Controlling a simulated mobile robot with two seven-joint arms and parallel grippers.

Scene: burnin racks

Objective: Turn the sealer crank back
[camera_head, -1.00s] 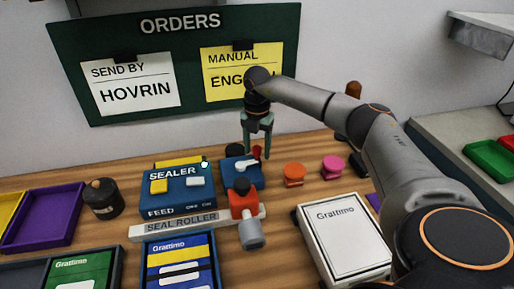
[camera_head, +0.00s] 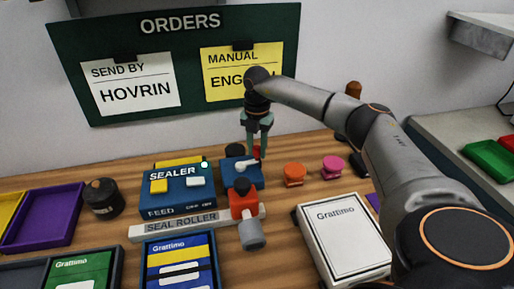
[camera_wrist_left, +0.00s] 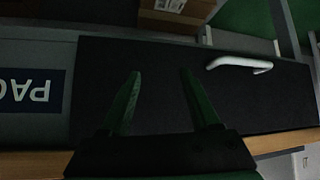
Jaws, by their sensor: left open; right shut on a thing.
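The sealer (camera_head: 177,186) is a blue box with a yellow and a white button, standing on the wooden bench in the head view. Right of it is a smaller blue box (camera_head: 234,180) with the sealer's crank, a white arm (camera_head: 243,167) with a red handle (camera_head: 257,152). My right gripper (camera_head: 257,154) points down over this box, its fingers shut on the red handle and partly hiding it. My left gripper (camera_wrist_left: 162,88) shows only in the left wrist view, open and empty over a dark surface.
The grey seal roller bar (camera_head: 180,226) and a red block with a grey cylinder (camera_head: 247,216) lie in front. Orange (camera_head: 294,174) and pink (camera_head: 332,167) spools stand to the right. A white Grattimo box (camera_head: 344,240) is nearer. A white handle (camera_wrist_left: 239,64) shows in the left wrist view.

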